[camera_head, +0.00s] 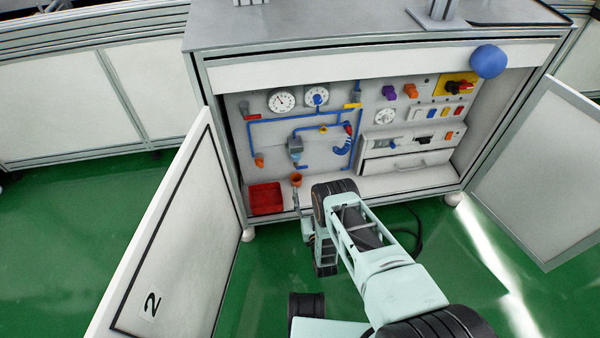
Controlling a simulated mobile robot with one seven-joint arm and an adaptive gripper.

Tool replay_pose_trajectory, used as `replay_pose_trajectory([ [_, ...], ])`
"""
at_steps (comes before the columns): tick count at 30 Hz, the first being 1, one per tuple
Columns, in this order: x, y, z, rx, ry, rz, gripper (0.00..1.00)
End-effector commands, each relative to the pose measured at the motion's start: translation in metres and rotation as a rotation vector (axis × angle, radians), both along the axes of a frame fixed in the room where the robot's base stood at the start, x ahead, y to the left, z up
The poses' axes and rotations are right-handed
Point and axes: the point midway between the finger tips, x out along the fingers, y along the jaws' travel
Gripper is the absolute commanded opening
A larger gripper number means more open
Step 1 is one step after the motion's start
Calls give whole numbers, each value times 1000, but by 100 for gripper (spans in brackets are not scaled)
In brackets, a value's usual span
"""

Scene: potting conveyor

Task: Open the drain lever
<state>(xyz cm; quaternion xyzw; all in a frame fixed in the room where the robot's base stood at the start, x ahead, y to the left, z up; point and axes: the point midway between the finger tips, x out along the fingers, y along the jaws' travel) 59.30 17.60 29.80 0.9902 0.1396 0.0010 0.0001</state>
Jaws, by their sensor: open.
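The open cabinet holds a white panel (280,133) with blue pipes and several small coloured handles. A red handle (250,117) is at the upper left of the pipes, and a yellow one (352,105) is at the upper right. A small yellow handle (323,127) and a red one (348,128) are lower down. I cannot tell which handle is the drain lever. My gripper (296,190) is small in view at the front of the cabinet floor, below the pipes. It is open and appears apart from the handles.
A red bin (265,198) stands left of my gripper, and an orange cup-like thing (296,179) is close to it. Open doors flank the cabinet at left (175,245) and right (545,170). A drawer (405,163) is at the right. Green floor lies in front.

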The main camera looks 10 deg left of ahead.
Motion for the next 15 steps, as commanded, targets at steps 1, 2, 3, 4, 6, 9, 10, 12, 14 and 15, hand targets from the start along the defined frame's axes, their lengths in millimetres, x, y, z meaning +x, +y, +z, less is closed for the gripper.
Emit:
replay_pose_trajectory([
  [1, 8, 2, -1, 1, -4, 0, 53],
  [2, 13, 4, -1, 1, -3, 0, 53],
  [3, 20, 6, -1, 1, -4, 0, 53],
  [4, 26, 8, -1, 1, -5, 0, 53],
  [6, 39, 11, -2, 1, -4, 0, 53],
  [9, 57, 17, -2, 1, -4, 0, 53],
  [10, 63, 18, -2, 1, -3, 0, 53],
  [12, 73, 21, -2, 1, -2, 0, 53],
  [14, 81, 23, -2, 1, -2, 0, 53],
  [15, 85, 24, -2, 0, 0, 0, 53],
])
